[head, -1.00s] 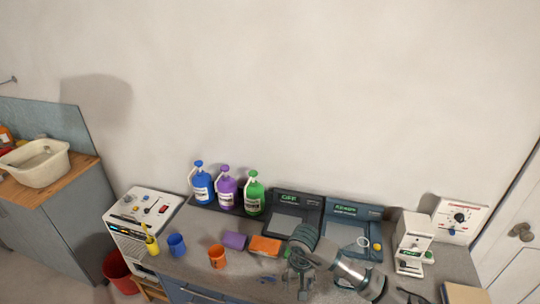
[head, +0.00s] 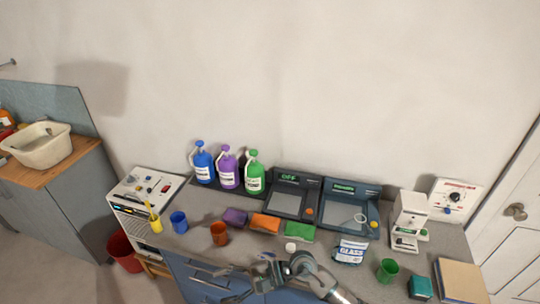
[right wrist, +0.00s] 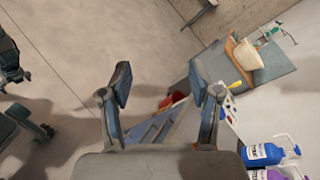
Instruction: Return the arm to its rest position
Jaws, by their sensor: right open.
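My right gripper (head: 230,284) is at the bottom middle of the head view, in front of the counter's drawer side, with its arm reaching in from the lower right. In the right wrist view the same gripper (right wrist: 160,84) has its two fingers wide apart with nothing between them. My left gripper does not show in the head view. Dark parts at the left of the right wrist view look like my own body.
The counter (head: 200,243) holds cups, sponges, blue, purple and green bottles (head: 228,172), two dark trays, a bag labelled GLASS (head: 350,250), a green cup (head: 387,270) and a book (head: 462,281). A red bin (head: 124,252) stands on the floor left of it.

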